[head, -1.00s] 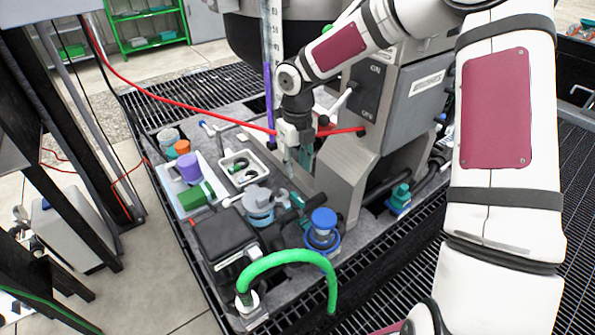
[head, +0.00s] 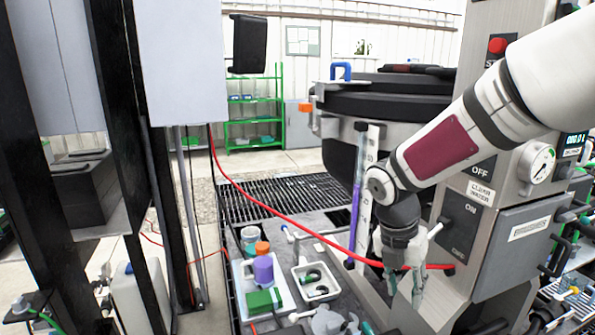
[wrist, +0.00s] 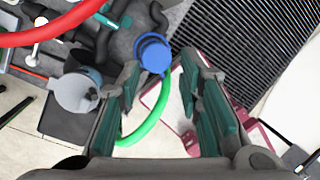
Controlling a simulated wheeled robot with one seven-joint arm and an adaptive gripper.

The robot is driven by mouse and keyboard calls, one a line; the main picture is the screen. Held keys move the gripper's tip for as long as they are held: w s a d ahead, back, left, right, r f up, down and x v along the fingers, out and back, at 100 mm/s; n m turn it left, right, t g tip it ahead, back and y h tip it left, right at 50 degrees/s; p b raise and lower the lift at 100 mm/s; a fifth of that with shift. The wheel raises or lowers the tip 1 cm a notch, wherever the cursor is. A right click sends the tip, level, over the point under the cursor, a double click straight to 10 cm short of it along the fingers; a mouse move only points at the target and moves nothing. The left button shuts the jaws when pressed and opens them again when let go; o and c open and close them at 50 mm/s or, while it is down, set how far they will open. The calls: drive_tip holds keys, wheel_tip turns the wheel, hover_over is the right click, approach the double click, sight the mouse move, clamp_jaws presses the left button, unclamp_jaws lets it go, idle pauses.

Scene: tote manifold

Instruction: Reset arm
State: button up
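My gripper (head: 404,290) hangs fingers-down in front of the steel control cabinet (head: 465,205) in the head view. In the wrist view my gripper (wrist: 170,105) has its teal-padded fingers well apart, with nothing held between them. A blue-capped fitting (wrist: 152,53) and a green hose (wrist: 150,118) lie below and beyond the fingers there. The red hose (head: 300,238) crosses the head view and passes by my gripper; whether they touch cannot be told.
A tray (head: 289,302) with orange, purple and green pieces and a white bin (head: 316,283) stand on the bench. Black posts (head: 167,210) rise at the left. A dark round vessel (head: 385,100) stands behind my arm. A green shelf (head: 253,115) is far back.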

drive_tip(key=s+r+m+t+y, duration=0.1)
drive_tip(key=s+r+m, duration=0.3)
drive_tip(key=s+m, duration=0.3)
drive_tip(key=s+a+r+m+t+y, duration=0.1)
drive_tip(key=s+r+m, duration=0.3)
drive_tip(key=s+m, duration=0.4)
drive_tip(key=s+r+m+t+p, duration=0.1)
drive_tip(key=s+r+m, duration=0.4)
drive_tip(key=m, duration=0.8)
drive_tip(key=s+t, duration=0.1)
drive_tip(key=s, duration=0.2)
drive_tip(key=shift+s+a+y, duration=0.2)
drive_tip(key=shift+a+y, duration=0.15)
drive_tip(key=shift+y, duration=0.05)
